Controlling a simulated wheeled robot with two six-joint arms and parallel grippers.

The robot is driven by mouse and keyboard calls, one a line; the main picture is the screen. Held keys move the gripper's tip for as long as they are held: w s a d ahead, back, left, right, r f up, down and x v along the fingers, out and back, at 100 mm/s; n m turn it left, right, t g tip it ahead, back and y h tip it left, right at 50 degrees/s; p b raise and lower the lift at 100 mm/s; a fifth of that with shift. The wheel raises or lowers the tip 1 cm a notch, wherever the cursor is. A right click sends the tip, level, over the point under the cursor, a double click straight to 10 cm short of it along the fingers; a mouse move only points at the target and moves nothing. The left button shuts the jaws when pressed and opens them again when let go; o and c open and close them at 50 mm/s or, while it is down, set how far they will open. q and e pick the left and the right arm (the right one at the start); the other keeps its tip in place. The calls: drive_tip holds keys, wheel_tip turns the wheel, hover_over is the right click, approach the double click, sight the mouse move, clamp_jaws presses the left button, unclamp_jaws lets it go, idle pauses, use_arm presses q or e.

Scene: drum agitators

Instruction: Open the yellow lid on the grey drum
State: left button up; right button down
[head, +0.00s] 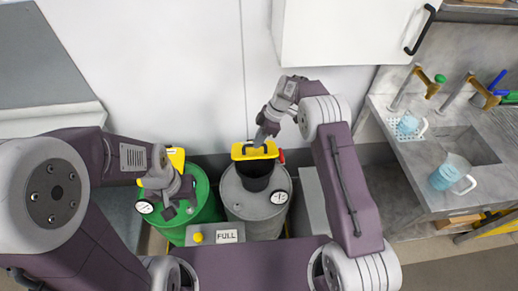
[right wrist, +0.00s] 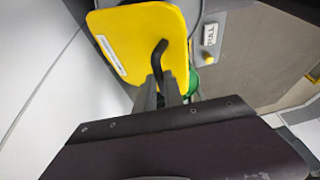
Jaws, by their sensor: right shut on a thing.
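The grey drum (head: 252,208) stands upright in the middle of the head view. Its yellow lid (head: 252,149) is tilted up at the back of the drum, and the dark opening (head: 255,176) shows below it. In the right wrist view the lid (right wrist: 135,30) fills the upper middle, with a black bent handle (right wrist: 158,58). My right gripper (head: 264,137) is shut on that handle; it also shows in the right wrist view (right wrist: 158,92). My left gripper (head: 179,208) is open and empty over the green drum, away from the grey drum.
The green drum (head: 203,196) with its own yellow lid (head: 177,158) stands left of the grey drum. A sink counter (head: 420,165) with jugs is at right; a white cabinet (head: 345,35) hangs above.

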use_arm(q)
drive_tip(key=shift+f, duration=0.15)
use_arm(e)
drive_tip(key=shift+w+d+r, duration=0.1)
drive_tip(key=shift+w+r, duration=0.2)
drive_tip(key=shift+w, duration=0.3)
drive_tip(key=c, duration=1.5)
unclamp_jaws()
drive_tip(key=shift+f, duration=0.1)
drive_tip(key=shift+o, duration=0.2)
drive_tip(key=shift+w+f, duration=0.2)
drive_tip(key=shift+w, duration=0.25)
drive_tip(key=shift+s+r, duration=0.3)
use_arm(q)
drive_tip(key=shift+w+f+b, duration=0.3)
drive_tip(key=shift+f+b, duration=0.4)
drive_tip(key=shift+f, duration=0.05)
use_arm(e)
drive_tip(key=v, duration=0.8)
drive_tip(key=shift+r, duration=0.35)
